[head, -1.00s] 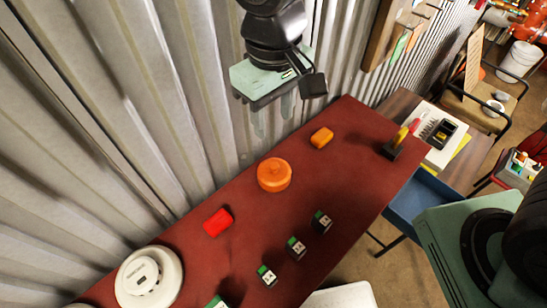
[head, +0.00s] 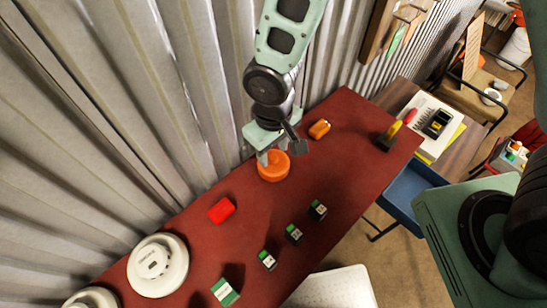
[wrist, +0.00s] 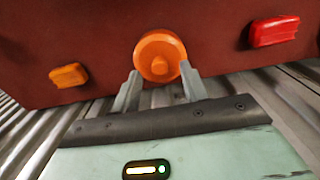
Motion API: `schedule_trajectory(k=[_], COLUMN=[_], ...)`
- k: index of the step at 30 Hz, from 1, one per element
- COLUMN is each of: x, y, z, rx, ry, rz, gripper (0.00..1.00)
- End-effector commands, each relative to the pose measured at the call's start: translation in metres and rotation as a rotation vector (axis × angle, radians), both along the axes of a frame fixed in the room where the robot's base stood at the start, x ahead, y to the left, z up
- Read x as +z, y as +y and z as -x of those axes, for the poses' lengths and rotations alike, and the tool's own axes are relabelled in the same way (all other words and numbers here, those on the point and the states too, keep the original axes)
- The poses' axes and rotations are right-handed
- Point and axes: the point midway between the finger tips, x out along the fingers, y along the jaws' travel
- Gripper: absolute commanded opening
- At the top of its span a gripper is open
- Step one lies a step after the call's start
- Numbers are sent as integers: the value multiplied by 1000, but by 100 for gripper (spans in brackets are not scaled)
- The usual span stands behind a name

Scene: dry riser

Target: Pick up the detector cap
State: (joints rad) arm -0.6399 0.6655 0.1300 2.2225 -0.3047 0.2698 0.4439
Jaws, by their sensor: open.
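The detector cap appears to be the round orange cap (head: 274,168) lying on the dark red table (head: 330,190), near the corrugated wall. It also shows in the wrist view (wrist: 160,55), just beyond and between my fingertips. My gripper (head: 270,156) is open and empty, its fingers pointing down over the wall side of the cap. In the wrist view the two grey fingers of my gripper (wrist: 159,82) reach the cap's near edge, one on each side. I cannot tell whether they touch it.
A red block (head: 221,210) and an orange block (head: 319,129) flank the cap. Several small green-and-black blocks (head: 294,234) stand towards the front. A white detector (head: 158,265) sits at lower left. The corrugated wall (head: 130,120) runs close behind the table.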

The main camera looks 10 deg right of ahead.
Motion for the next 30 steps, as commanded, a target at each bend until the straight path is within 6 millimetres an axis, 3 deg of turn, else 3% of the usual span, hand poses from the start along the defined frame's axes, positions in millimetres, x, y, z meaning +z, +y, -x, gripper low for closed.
schedule_trajectory(k=[6, 13, 18, 30], x=[-16, -17, -17, -13], y=[0, 0, 0, 0], z=[1, 0, 0, 0], rx=[2, 1, 2, 1], ry=[1, -1, 0, -1], rz=[1, -1, 0, -1], gripper=[45, 45, 0, 0])
